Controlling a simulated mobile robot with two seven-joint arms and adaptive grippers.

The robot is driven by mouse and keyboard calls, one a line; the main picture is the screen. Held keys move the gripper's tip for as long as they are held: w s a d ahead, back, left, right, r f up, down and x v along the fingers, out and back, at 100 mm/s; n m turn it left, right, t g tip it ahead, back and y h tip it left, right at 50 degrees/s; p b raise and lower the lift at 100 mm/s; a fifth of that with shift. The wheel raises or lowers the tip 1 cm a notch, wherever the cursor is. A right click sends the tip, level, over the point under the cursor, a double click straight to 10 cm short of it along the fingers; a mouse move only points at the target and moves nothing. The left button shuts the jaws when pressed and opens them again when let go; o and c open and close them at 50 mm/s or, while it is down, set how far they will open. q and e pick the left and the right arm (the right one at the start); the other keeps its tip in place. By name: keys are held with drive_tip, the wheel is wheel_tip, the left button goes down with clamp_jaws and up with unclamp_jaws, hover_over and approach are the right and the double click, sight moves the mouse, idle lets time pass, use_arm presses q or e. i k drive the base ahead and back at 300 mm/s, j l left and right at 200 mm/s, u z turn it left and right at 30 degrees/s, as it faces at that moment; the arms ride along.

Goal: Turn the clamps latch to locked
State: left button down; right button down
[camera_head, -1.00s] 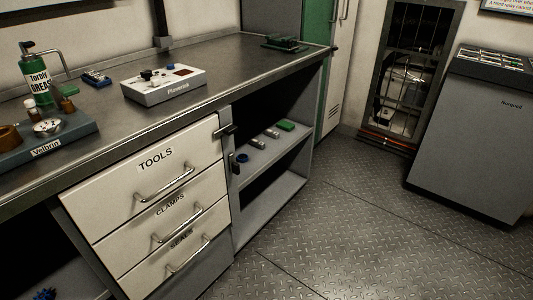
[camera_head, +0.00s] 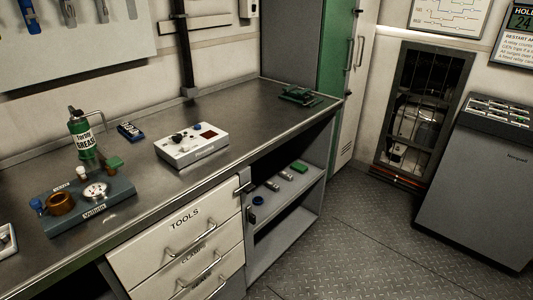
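The white drawer stack under the bench has a TOOLS drawer (camera_head: 145,262) on top and a CLAMPS drawer (camera_head: 225,241) below it. A dark latch (camera_head: 247,186) at the right edge of the TOOLS drawer lies roughly sideways. A second dark latch (camera_head: 251,214), lower on the same post beside the CLAMPS drawer, stands roughly upright. The latches are small, and no lock marking is readable. The drawers look shut. Neither of my grippers is in view.
An open shelf (camera_head: 290,197) is right of the drawers. A grey cabinet (camera_head: 480,190) stands at right. The floor (camera_head: 350,240) between is clear.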

sight(251, 218)
drive_tip(key=i+l+u, duration=0.2)
drive_tip(key=l+u, duration=0.15)
drive_tip(key=u, duration=0.15)
drive_tip(key=i+l+u, duration=0.15)
drive_tip(key=l+u, duration=0.35)
drive_tip(key=j, duration=0.1)
